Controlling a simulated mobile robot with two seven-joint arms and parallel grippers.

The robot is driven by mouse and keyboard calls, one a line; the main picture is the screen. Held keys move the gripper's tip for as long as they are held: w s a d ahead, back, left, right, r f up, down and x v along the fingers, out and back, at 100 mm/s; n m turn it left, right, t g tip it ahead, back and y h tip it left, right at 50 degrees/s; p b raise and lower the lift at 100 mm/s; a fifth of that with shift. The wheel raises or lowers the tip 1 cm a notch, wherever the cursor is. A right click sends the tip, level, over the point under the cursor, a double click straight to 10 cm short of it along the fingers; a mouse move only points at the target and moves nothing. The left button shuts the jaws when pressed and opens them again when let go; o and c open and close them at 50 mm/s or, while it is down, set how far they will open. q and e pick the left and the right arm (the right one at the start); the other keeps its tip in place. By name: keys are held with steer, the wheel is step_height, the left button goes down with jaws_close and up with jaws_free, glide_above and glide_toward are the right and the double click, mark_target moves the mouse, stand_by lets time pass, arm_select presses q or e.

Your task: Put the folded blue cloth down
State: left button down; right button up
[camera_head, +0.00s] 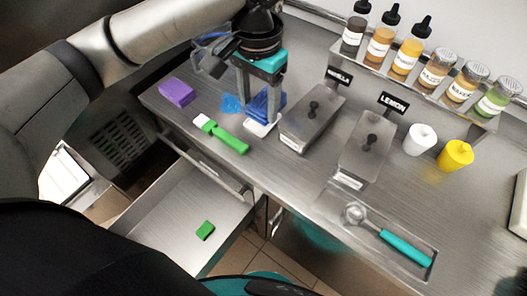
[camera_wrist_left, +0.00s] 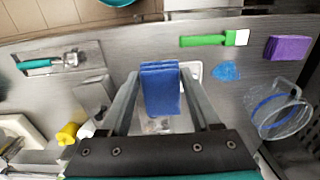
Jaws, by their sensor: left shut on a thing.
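The folded blue cloth (camera_head: 262,103) is a small layered block near the back left of the steel counter. My left gripper (camera_head: 257,116) comes down over it from above and is shut on it. In the left wrist view the cloth (camera_wrist_left: 162,90) sits between the two grey fingers of my left gripper (camera_wrist_left: 161,76). A small white tray (camera_head: 260,129) shows just below the cloth, and its edge also shows beside the cloth in the wrist view (camera_wrist_left: 194,70). I cannot tell whether the cloth touches the tray. My right gripper is out of view.
Lidded steel tubs labelled vanilla (camera_head: 309,117) and lemon (camera_head: 364,145) stand right. An open drawer (camera_head: 165,215) holds a green block (camera_head: 205,230).

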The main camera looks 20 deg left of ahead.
arm_select(q)
step_height(320, 180, down, 19)
steer(key=b, duration=0.3)
steer(key=shift+r, duration=0.15)
steer(key=shift+f, duration=0.35)
steer(key=shift+f, duration=0.1)
steer(key=shift+c, duration=0.5)
jaws_free()
step_height(320, 180, up, 12)
steer(key=p, duration=0.1)
steer(key=shift+p, duration=0.4)
